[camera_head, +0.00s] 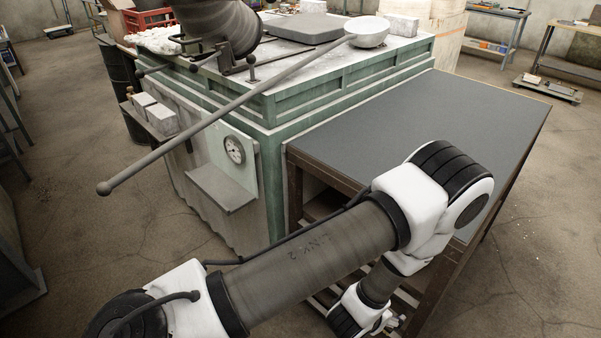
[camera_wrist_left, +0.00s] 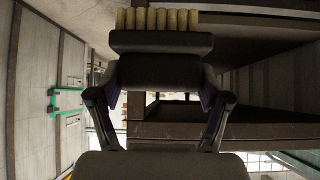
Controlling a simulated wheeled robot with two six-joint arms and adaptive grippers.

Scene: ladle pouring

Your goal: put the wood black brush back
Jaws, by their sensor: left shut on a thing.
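In the left wrist view my left gripper (camera_wrist_left: 160,82) is shut on a brush (camera_wrist_left: 160,43). The brush has a dark body and a row of tan bristles at the top of the picture. Its dark middle part sits between the two fingers. In the head view my left arm comes in from the lower left and bends down at the near side of the grey-topped table (camera_head: 430,110). My right gripper is in neither view.
A long-handled ladle (camera_head: 368,36) lies on the green furnace block (camera_head: 345,85), its handle sticking out to the left. A gauge (camera_head: 234,150) and a small ledge (camera_head: 222,188) are on the block's side. The grey tabletop is bare. Dark beams show close behind the brush.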

